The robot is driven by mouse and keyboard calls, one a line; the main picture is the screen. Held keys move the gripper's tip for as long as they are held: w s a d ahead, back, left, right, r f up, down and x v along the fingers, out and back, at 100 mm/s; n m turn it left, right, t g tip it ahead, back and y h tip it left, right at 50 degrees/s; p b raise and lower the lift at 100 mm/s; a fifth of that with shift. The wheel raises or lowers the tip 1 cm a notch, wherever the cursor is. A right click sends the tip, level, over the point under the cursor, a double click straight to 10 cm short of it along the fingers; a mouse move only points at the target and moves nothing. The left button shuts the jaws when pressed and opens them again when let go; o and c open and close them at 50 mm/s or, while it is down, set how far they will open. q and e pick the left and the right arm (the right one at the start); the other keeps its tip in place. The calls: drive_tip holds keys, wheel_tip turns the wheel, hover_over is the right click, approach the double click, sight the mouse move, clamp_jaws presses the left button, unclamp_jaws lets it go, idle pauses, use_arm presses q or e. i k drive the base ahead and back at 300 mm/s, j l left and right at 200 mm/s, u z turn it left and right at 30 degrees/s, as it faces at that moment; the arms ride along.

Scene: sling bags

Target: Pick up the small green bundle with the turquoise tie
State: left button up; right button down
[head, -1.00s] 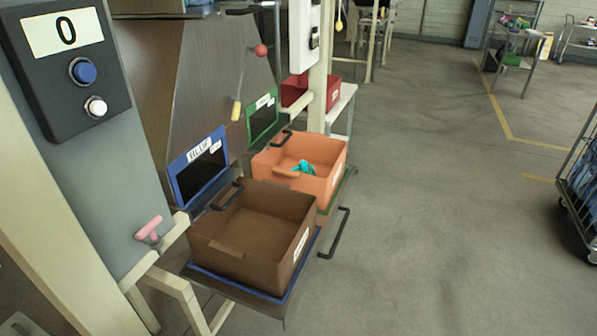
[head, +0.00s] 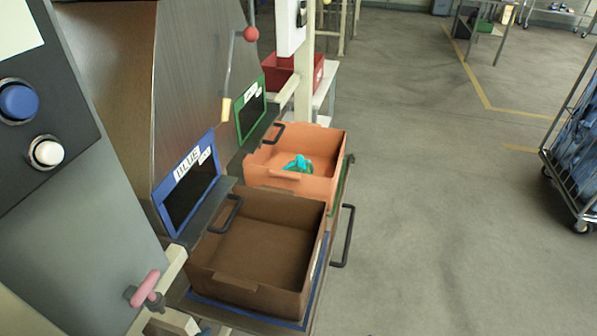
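The small green bundle with the turquoise tie (head: 298,164) lies inside the orange bin (head: 320,187), near its front wall. The turquoise part shows clearly on top, with a little green beneath it. The bin's front wall may hide its lower part. Neither of my grippers shows in the head view.
An empty brown bin (head: 262,290) stands in front of the orange bin, beside a blue-framed panel marked BLUE (head: 188,186). A green-framed panel (head: 251,108) stands behind. A control box (head: 40,120) is at left. A wheeled cage (head: 575,190) stands at right. The floor between is clear.

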sight(300, 165)
drive_tip(key=l+z, duration=0.2)
drive_tip(key=i+l+z, duration=0.2)
drive_tip(key=l, duration=0.2)
drive_tip(key=i+l+z, duration=0.2)
drive_tip(key=l, duration=0.2)
drive_tip(key=i+l+z, duration=0.25)
drive_tip(key=i+l, duration=0.2)
drive_tip(key=i+l+z, duration=0.3)
drive_tip(key=i, duration=0.2)
drive_tip(key=i+u, duration=0.7)
drive_tip(key=u, duration=0.2)
drive_tip(key=i+l+u, duration=0.25)
drive_tip(key=u, duration=0.2)
drive_tip(key=i+l+u, duration=0.15)
drive_tip(key=u, duration=0.25)
drive_tip(key=i+l+u, duration=0.25)
drive_tip(key=u, duration=0.2)
drive_tip(key=i+l+u, duration=0.1)
drive_tip(key=l+u, duration=0.3)
drive_tip(key=j, duration=0.1)
